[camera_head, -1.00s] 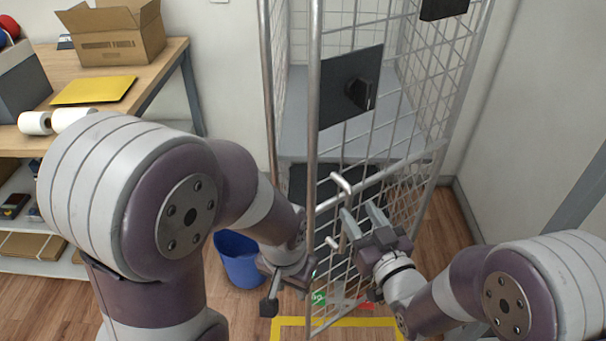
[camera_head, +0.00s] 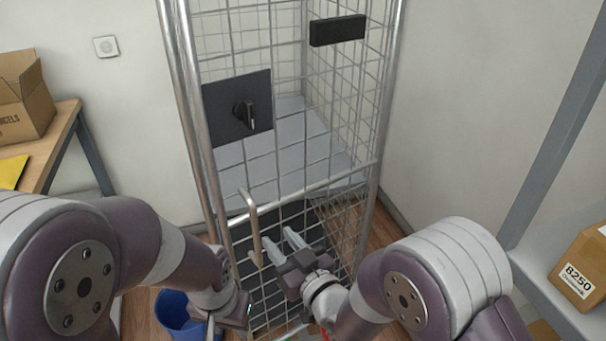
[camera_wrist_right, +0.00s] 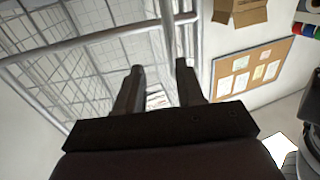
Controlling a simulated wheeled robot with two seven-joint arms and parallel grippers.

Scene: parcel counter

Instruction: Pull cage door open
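The wire-mesh cage (camera_head: 340,105) stands against the back wall, and its front door (camera_head: 300,165) faces me. The door carries a dark plate with a black latch knob (camera_head: 246,115) and, lower down, a bent metal handle (camera_head: 252,222). The door's left edge stands close to the cage's left post; I cannot tell if it is fully closed. My right gripper (camera_head: 281,243) is open, fingertips just right of the handle's lower part. In the right wrist view a vertical bar (camera_wrist_right: 167,28) shows beyond and between the open fingers. My left gripper (camera_head: 228,314) is low, left of the door, its fingers partly cut off.
A blue bin (camera_head: 174,312) stands on the floor by my left arm. A wooden table (camera_head: 62,135) with a cardboard box (camera_head: 24,98) is at the left. A shelf with a carton (camera_head: 582,265) is at the right. A wall runs close along the cage's right side.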

